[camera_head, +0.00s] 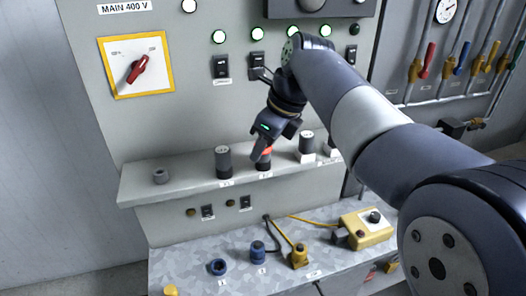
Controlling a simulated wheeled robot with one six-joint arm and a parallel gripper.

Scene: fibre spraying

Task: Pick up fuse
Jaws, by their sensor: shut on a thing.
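My gripper (262,150) points down at the grey shelf on the panel front. It is shut on a fuse with a red-orange part (267,151), which shows between and beside the dark fingers. The fingers hide much of this fuse, and I cannot tell whether its lower end touches the shelf. A dark grey fuse with a pale top (223,162) stands upright to the left. Another fuse (307,148), dark above and white below, stands to the right, with one more (333,146) partly behind my arm.
An empty-looking grey socket (160,176) is at the shelf's left. The shelf (190,187) has free room beside it. Below, a speckled bench (190,255) holds blue connectors (217,267), a yellow plug (299,257) and a yellow control box (366,229). A red main switch (138,68) is upper left.

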